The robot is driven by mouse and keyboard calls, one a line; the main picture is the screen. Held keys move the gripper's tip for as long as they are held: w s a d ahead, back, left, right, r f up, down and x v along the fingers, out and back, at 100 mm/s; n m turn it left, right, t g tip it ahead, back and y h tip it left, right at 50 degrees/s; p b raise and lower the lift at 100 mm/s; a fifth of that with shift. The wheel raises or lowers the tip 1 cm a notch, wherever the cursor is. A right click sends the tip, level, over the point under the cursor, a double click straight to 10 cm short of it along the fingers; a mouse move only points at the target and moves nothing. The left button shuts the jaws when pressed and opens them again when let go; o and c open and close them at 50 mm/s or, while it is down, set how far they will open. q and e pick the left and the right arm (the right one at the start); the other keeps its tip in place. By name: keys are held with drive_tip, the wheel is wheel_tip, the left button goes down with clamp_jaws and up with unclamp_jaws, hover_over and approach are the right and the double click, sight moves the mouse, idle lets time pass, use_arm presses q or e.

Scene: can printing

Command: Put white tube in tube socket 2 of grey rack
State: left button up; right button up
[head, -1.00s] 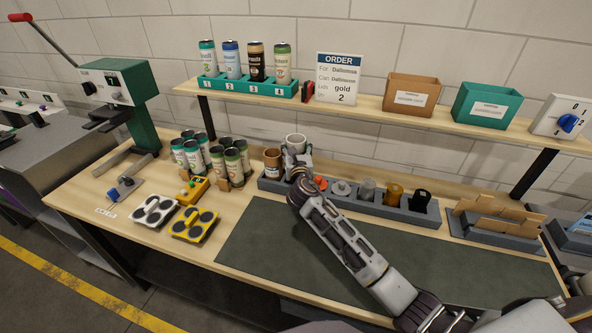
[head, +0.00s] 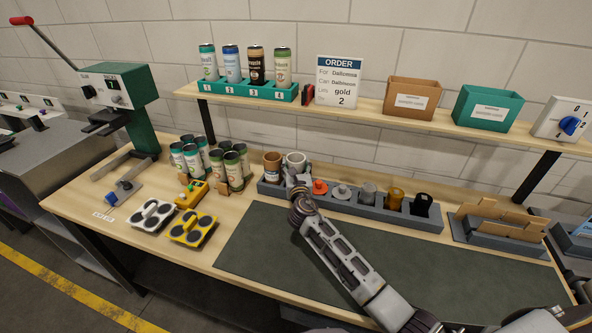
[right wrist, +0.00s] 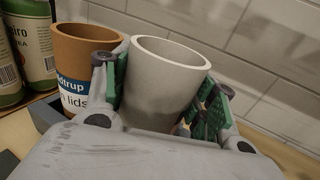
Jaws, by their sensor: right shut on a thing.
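The white tube (head: 296,159) stands upright at the left part of the grey rack (head: 340,205), just right of a brown tube (head: 272,165). My right gripper (head: 298,176) is shut on it from the front. In the right wrist view, the white tube (right wrist: 160,85) sits between the green-padded fingers, with its open top up. The brown tube (right wrist: 85,68) stands beside it, close to the left finger. The white tube's lower end is hidden by my gripper, so I cannot tell how deep it sits in socket 2. My left gripper is not in view.
Right along the rack stand an orange piece (head: 319,187), grey pieces, an amber tube (head: 395,197) and a black one (head: 421,204). Several cans (head: 235,169) stand left of the rack. The dark mat (head: 270,250) in front is clear apart from my arm above it.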

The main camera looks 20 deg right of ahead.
drive_tip(key=shift+f, duration=0.55)
drive_tip(key=shift+f, duration=0.15)
drive_tip(key=o, duration=0.9)
drive_tip(key=shift+o, duration=0.2)
drive_tip(key=shift+r, duration=0.2)
drive_tip(key=shift+s+a+f, duration=0.1)
drive_tip(key=shift+s, duration=0.4)
drive_tip(key=v, duration=1.1)
